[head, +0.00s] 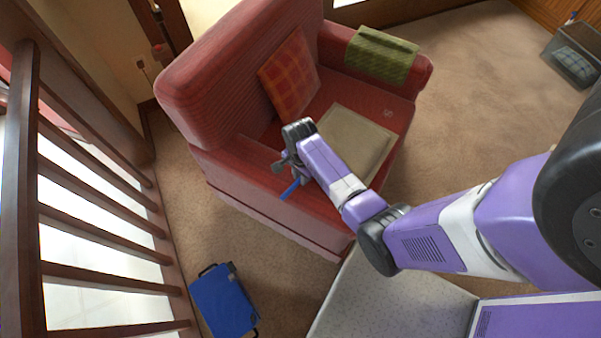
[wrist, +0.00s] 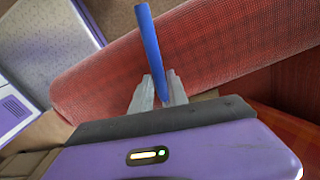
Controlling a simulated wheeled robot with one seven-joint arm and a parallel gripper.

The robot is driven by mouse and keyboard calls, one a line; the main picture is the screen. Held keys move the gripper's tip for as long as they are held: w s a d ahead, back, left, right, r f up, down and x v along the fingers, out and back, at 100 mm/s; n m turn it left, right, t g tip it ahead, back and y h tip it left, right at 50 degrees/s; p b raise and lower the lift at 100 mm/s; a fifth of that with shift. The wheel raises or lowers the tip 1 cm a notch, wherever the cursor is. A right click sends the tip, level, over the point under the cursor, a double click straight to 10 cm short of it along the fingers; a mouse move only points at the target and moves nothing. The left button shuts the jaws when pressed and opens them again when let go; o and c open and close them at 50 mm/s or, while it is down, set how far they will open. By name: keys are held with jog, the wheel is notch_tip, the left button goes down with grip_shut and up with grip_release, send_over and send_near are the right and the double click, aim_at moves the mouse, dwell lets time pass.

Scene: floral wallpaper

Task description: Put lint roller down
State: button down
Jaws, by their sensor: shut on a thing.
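The lint roller shows as a blue stick (wrist: 151,45) between the fingers of my gripper (wrist: 160,88) in the wrist view. The gripper is shut on it, and its far end points up in that picture, over the red ribbed armrest. In the head view the blue lint roller (head: 290,190) sticks out below my gripper (head: 298,179), above the near armrest of the red armchair (head: 235,170). The fingers are small and partly hidden by the wrist there. I cannot tell whether the roller touches the armrest.
The armchair holds an orange plaid pillow (head: 289,75), a flat beige pad (head: 352,146) and a green cloth (head: 381,56) over its far arm. A blue case (head: 224,301) lies on the carpet near a wooden railing (head: 95,230). A pale speckled surface (head: 385,300) is in front.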

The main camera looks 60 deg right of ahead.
jog(key=shift+f, duration=0.15)
jog(key=c, duration=1.3)
grip_release()
